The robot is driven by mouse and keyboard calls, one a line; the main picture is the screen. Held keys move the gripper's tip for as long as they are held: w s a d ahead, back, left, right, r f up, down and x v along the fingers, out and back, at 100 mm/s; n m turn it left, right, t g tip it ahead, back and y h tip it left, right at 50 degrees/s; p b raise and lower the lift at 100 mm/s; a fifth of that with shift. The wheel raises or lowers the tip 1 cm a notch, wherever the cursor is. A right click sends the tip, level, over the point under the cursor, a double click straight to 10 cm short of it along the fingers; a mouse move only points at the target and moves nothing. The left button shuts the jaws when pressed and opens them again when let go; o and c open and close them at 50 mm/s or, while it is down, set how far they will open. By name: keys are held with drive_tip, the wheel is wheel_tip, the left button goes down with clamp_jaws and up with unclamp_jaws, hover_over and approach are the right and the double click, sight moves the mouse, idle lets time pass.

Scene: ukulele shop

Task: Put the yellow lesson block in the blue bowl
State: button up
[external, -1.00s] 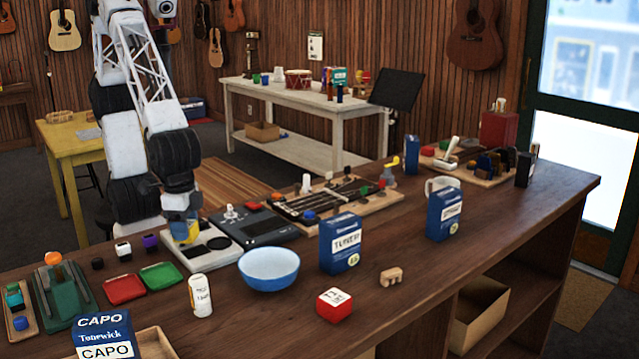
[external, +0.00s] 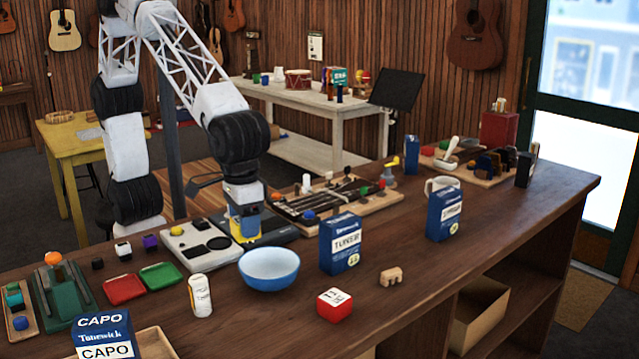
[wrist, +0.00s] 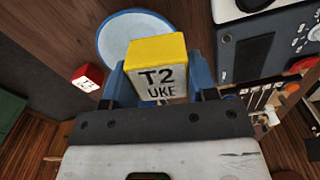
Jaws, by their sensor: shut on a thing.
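The yellow lesson block (wrist: 160,49) has a yellow top and a pale face reading "T2 UKE" in the wrist view. My gripper (wrist: 157,78) is shut on it, with a blue finger on each side. In the external view my gripper (external: 246,228) is above the counter, just behind and left of the blue bowl (external: 268,281); the block is mostly hidden there. The bowl looks empty. In the wrist view the bowl (wrist: 106,38) lies beyond the block, which covers part of its near rim.
A dark device (external: 282,236) lies behind the bowl. A blue tuner box (external: 341,243) stands to its right, a white can (external: 200,296) to its left. A red block (external: 334,305) is in front. Red (external: 124,289) and green (external: 160,276) trays lie farther left.

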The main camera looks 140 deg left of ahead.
sight(269, 265)
drive_tip(key=w+a, duration=0.1)
drive_tip(key=w+n, duration=0.1)
drive_tip(key=w, duration=0.1)
drive_tip(key=w+a+r+n, duration=0.1)
drive_tip(key=shift+w+a+r, duration=0.1)
drive_tip(key=shift+w+a, duration=0.05)
drive_tip(key=shift+a, duration=0.15)
drive_tip(key=shift+f, duration=3.15)
drive_tip(key=shift+f, duration=1.85)
drive_tip(key=shift+f, duration=0.35)
drive_tip(key=o, duration=1)
